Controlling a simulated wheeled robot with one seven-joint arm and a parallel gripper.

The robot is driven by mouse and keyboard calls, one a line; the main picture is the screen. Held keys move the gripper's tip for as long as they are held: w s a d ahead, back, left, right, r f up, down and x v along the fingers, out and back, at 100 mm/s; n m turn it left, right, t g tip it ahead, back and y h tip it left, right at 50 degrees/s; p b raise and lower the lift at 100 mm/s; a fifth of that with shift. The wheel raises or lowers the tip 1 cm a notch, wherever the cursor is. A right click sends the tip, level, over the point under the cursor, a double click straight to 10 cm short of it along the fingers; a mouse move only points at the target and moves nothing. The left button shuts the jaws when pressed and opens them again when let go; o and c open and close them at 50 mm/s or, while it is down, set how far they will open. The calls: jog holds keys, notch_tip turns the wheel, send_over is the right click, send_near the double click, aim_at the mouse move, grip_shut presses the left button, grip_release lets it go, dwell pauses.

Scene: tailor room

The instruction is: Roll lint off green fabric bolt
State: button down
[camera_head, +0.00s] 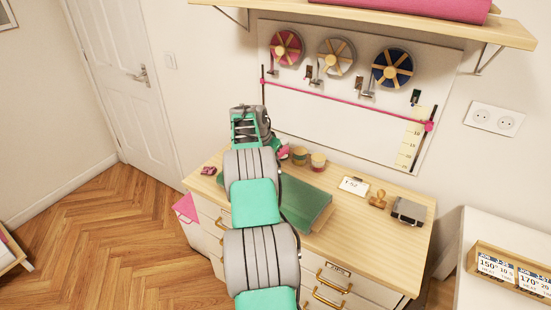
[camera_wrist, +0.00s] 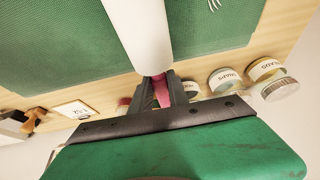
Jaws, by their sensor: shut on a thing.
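The green fabric bolt (camera_head: 306,207) lies on the wooden dresser top, partly hidden behind my arm. Its textured green surface (camera_wrist: 62,45) fills the upper part of the wrist view. My gripper (camera_wrist: 163,90) is shut on the pink handle of a lint roller (camera_wrist: 140,30). The white roller head extends over the fabric; I cannot tell whether it touches it. Thin white lint strands (camera_wrist: 214,4) show on the fabric at the top of the wrist view. In the head view my arm hides most of the gripper and roller.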

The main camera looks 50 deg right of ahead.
jog(key=shift+w, duration=0.6)
jog(key=shift+w+r+p, duration=0.1)
jog(key=shift+w+p, duration=0.25)
jog(key=shift+p, duration=0.35)
jog(key=shift+w+p, duration=1.1)
jog(key=shift+w, duration=0.05)
